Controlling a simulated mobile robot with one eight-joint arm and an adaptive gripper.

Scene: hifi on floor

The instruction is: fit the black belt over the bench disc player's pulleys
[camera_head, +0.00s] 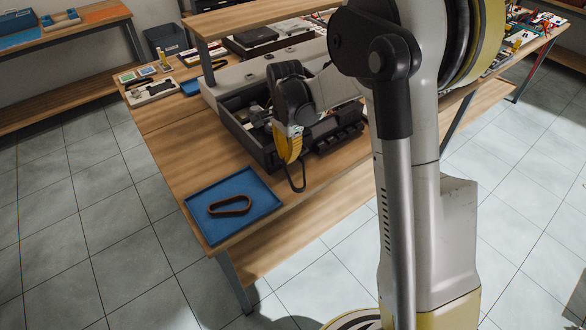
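The disc player (237,143) sits open on the workbench, a dark case with a grey lid raised behind it. Its pulleys are too small or too covered by my arm to make out. My gripper (289,158), with yellow on it, points down at the player's front edge. A thin black belt (304,180) hangs as a loop from the fingertips, in front of the player and apart from the tray. The fingers appear shut on it, though their tips are small here.
A blue tray (202,222) at the bench's near corner holds a dark brown belt loop (230,212). Small parts and trays (150,88) lie at the far left of the bench. A raised shelf (245,18) stands behind. Bare wood (185,150) lies left of the player.

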